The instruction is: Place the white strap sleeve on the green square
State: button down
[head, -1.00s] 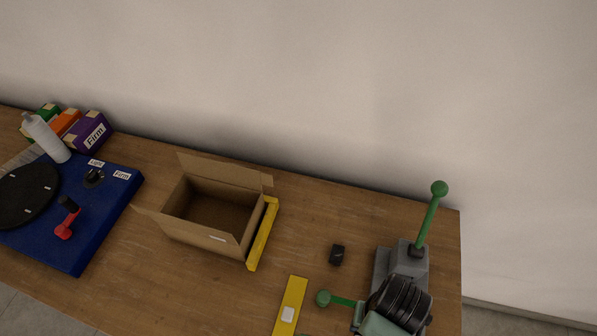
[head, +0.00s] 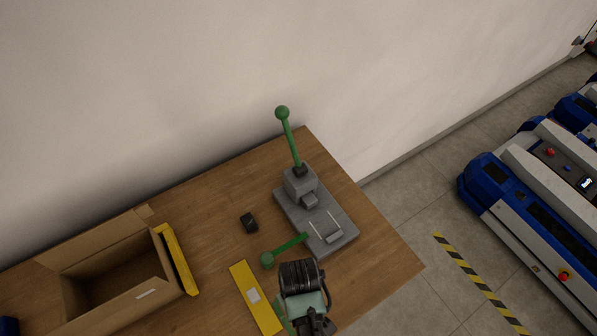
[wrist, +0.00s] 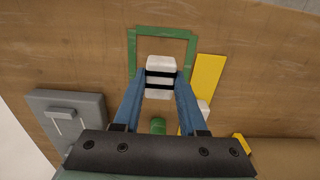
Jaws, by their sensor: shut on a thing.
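The white strap sleeve (wrist: 160,63) is a white block crossed by black bands. It sits between the blue fingertips of my gripper (wrist: 159,82) in the wrist view, and the gripper is shut on it. The green square (wrist: 161,30) is an outline on the wooden table. In the wrist view the sleeve overlaps the inside and near side of this outline; I cannot tell its height above the table. In the head view my arm hides the sleeve and most of the square.
A grey lever device (head: 318,215) with green-knobbed handles stands near the table's right end. A yellow strip (head: 243,276) with a white piece lies left of my arm. A small black block (head: 249,222) and open cardboard box (head: 150,294) are further left. Blue-white carts (head: 530,205) stand on the floor.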

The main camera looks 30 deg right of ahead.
jog(key=shift+f, duration=1.85)
jog(key=shift+f, duration=0.2)
jog(key=shift+c, duration=2.3)
grip_release()
jog(key=shift+r, duration=0.1)
notch_tip(320, 180, up, 12)
jog(key=shift+r, duration=0.1)
